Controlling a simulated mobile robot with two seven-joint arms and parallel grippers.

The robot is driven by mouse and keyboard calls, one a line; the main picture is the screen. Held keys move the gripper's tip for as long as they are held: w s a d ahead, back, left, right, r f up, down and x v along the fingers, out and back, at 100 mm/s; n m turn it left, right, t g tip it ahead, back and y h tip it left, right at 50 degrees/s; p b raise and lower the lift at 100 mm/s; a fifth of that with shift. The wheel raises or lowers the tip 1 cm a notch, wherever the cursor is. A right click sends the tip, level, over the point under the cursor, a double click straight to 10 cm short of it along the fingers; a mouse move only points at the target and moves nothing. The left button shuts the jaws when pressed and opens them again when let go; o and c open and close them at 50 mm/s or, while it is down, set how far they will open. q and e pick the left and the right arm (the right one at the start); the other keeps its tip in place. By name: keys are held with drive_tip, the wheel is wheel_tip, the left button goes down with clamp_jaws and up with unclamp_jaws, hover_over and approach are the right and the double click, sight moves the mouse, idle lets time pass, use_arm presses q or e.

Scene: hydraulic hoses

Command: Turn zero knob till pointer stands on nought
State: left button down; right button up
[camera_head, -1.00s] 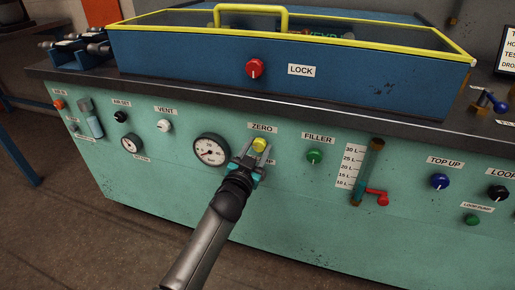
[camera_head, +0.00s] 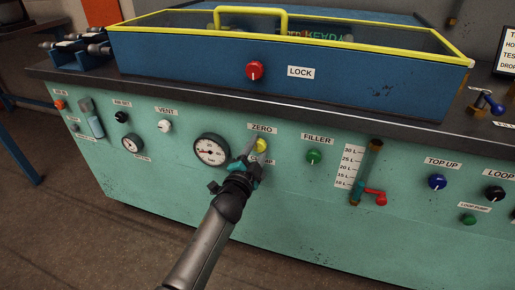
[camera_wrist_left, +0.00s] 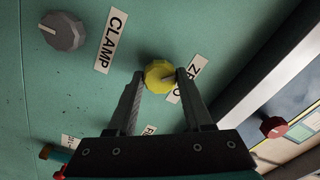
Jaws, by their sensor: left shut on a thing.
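The yellow zero knob (camera_head: 262,145) sits on the green panel under the ZERO label. It also shows in the left wrist view (camera_wrist_left: 159,74), with a pale pointer line on its face. My left gripper (camera_head: 254,152) is shut on this knob, with one finger on each side of it in the wrist view (camera_wrist_left: 160,78). The round white gauge (camera_head: 211,150) is just left of the knob. Its dark pointer is too small to read against the nought mark. My right gripper is not in view.
A grey knob by the CLAMP label (camera_wrist_left: 62,31) is close by in the wrist view. A green FILLER knob (camera_head: 314,156) and a level tube with a red tap (camera_head: 375,197) are to the right. The red LOCK knob (camera_head: 255,71) is above, on the blue box.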

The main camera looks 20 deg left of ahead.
use_arm(q)
drive_tip(key=m, duration=0.3)
drive_tip(key=shift+m, duration=0.5)
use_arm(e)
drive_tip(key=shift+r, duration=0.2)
use_arm(q)
drive_tip(key=shift+c, duration=1.5)
unclamp_jaws()
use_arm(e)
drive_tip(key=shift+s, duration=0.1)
use_arm(q)
drive_tip(key=shift+s, duration=0.1)
drive_tip(key=shift+s, duration=0.2)
drive_tip(key=s+p, duration=0.4)
drive_tip(key=s, duration=1)
drive_tip(key=shift+s+a, duration=0.3)
drive_tip(key=shift+s, duration=0.05)
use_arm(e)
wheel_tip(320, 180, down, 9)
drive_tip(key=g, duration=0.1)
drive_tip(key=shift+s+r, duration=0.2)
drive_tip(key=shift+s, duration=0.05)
